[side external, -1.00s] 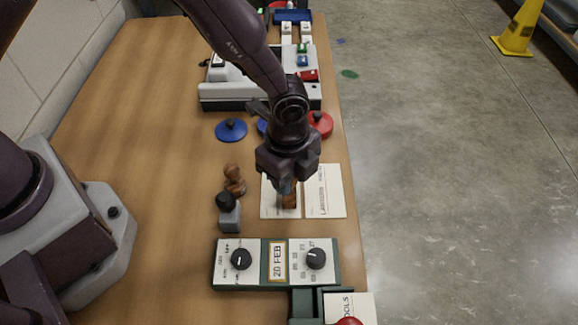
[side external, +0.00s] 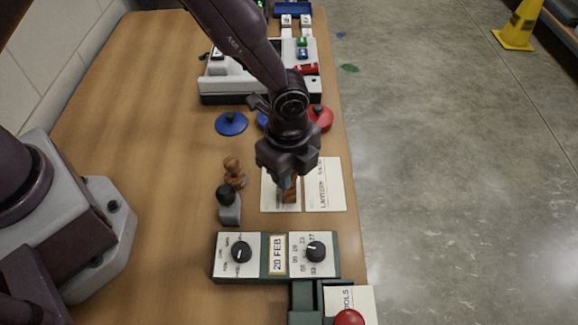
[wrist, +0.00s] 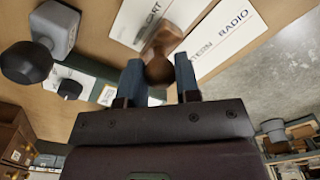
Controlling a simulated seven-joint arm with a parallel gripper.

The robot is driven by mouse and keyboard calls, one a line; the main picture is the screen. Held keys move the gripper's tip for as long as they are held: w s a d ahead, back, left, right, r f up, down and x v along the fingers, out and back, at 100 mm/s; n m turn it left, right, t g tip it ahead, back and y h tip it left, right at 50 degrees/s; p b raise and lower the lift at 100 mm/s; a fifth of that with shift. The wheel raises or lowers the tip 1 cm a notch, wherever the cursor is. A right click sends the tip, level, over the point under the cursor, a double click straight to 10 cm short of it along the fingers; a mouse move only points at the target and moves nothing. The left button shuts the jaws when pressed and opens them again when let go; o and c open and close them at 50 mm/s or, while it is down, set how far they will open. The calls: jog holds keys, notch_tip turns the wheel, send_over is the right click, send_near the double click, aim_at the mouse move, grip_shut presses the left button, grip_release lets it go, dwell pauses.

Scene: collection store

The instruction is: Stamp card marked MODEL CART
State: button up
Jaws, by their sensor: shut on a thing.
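My gripper (side external: 287,182) is shut on a brown wooden-handled stamp (side external: 291,196). In the wrist view the stamp (wrist: 161,46) sits between the two fingers, its round knob nearest the camera. It is over the left white card (side external: 270,202), whose visible lettering ends in "CART" in the wrist view (wrist: 128,22); the rest is covered. I cannot tell whether the stamp touches the card. A second white card (side external: 325,198), its text partly readable as "LANTERN", lies just to the right.
Left of the cards stand another wooden stamp (side external: 234,173) and a grey stamp with a black knob (side external: 229,208). A green dial box (side external: 264,276) reads 20 FEB. Blue (side external: 231,124) and red (side external: 321,119) round-knobbed pieces lie behind. The table's right edge is close.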

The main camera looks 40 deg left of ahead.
jog(key=shift+f, duration=0.4)
dwell(0.8)
jog(key=shift+r, duration=3.5)
